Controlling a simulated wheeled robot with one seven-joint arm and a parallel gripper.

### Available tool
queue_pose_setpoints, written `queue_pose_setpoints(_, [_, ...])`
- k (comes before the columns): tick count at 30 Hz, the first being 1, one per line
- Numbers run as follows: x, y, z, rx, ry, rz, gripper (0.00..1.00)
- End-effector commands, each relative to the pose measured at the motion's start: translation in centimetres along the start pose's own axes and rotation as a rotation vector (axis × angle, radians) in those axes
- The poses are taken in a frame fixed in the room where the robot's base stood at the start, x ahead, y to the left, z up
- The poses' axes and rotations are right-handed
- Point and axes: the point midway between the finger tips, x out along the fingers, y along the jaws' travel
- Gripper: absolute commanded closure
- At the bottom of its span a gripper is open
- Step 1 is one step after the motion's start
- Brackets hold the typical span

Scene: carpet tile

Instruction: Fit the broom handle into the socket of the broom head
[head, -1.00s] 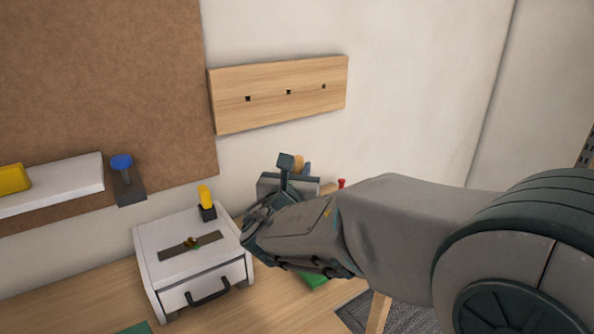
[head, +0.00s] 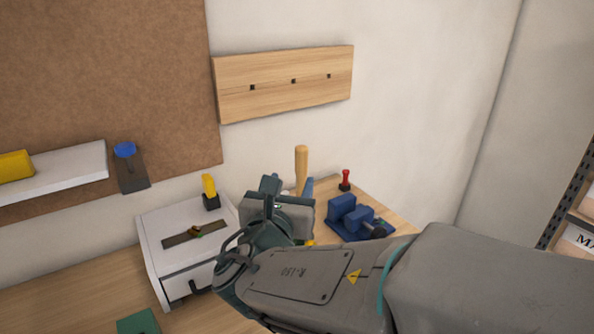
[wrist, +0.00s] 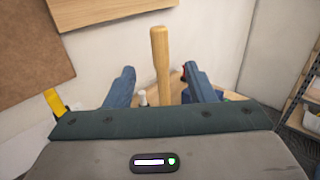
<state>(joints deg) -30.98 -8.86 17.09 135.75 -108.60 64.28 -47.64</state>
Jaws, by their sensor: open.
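An upright, light wooden handle (head: 301,165), apparently the broom handle, stands at the back of the bench beyond my gripper. In the wrist view the handle (wrist: 160,62) appears between my two blue fingers, with a gap on each side. My gripper (wrist: 159,80) is open and empty. I cannot tell how far the handle is from the fingertips. The handle's lower end is hidden behind my gripper body. I cannot make out the broom head or its socket.
A blue vise-like fixture (head: 350,217) and a red-handled item (head: 345,180) stand right of my gripper. A white drawer box (head: 160,230) with a yellow-handled tool (head: 209,188) is at left. A wooden board (head: 285,84) hangs on the wall.

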Motion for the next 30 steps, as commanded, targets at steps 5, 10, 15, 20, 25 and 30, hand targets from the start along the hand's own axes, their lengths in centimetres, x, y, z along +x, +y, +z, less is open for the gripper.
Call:
queue_pose_setpoints(5, [-2.6,0.0,0.0,0.000,0.000,0.002,0.51])
queue_pose_setpoints(10, [-3.4,0.0,0.0,-0.001,0.000,0.000,0.51])
queue_pose_setpoints(15, [-3.5,0.0,0.0,-0.001,0.001,-0.001,0.51])
queue_pose_setpoints(20, [-3.4,-0.2,-0.1,0.005,0.004,-0.006,0.51])
queue_pose_setpoints(25, [-2.3,-3.9,-0.9,0.127,0.087,-0.131,0.51])
queue_pose_setpoints(30, [-1.9,-11.4,-3.5,0.445,0.239,-0.428,0.51])
